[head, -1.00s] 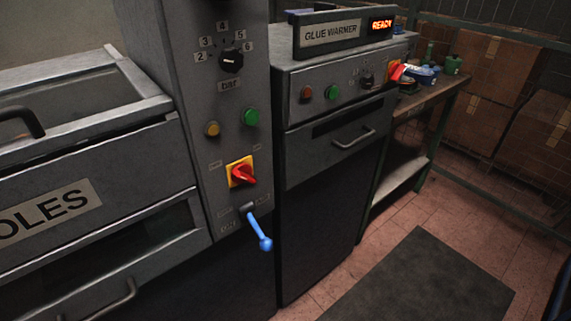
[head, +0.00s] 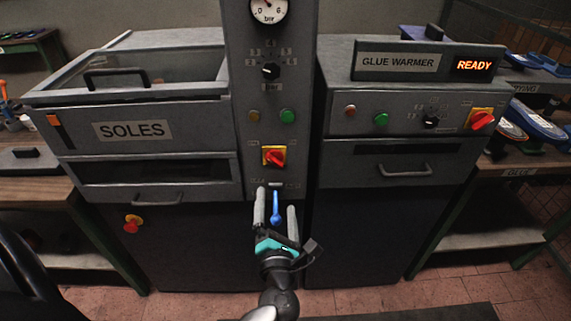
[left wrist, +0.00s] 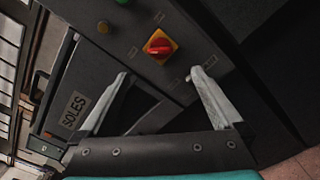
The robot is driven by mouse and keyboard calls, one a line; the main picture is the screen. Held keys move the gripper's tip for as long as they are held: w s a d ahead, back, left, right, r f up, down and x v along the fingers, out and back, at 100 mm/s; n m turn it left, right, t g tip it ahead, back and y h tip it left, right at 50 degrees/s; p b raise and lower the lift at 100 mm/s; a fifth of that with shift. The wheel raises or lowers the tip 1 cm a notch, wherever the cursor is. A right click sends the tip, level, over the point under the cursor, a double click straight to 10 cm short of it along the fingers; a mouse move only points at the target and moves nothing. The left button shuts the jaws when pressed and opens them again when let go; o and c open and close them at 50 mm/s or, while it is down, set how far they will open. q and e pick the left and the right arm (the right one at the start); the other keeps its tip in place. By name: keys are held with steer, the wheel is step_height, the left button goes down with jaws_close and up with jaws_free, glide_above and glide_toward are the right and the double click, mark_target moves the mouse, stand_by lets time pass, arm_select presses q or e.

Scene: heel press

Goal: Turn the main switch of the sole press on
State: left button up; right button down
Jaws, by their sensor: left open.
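The main switch (head: 274,156) is a red rotary handle on a yellow plate, low on the grey central column of the press (head: 255,105). Its handle slants up to the right in the head view. It also shows in the left wrist view (left wrist: 158,47), just beyond the fingertips. My left gripper (head: 275,203) is open and empty, its fingers pointing at the column just below the switch and apart from it. In the left wrist view the gripper (left wrist: 160,73) has its two fingers spread wide. My right gripper is not in view.
A blue lever (head: 276,205) hangs below the switch, between the fingers in the head view. The glue warmer (head: 400,155) at right has a similar red switch (head: 481,120). The SOLES cabinet (head: 140,130) is left, with a red knob (head: 132,224) below it.

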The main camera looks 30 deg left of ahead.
mark_target(276, 163)
arm_select(q)
steer(key=b+x, duration=0.1)
steer(key=x, duration=1.3)
steer(key=shift+w+a, duration=0.1)
steer(key=shift+w, duration=0.15)
steer(key=c, duration=1.4)
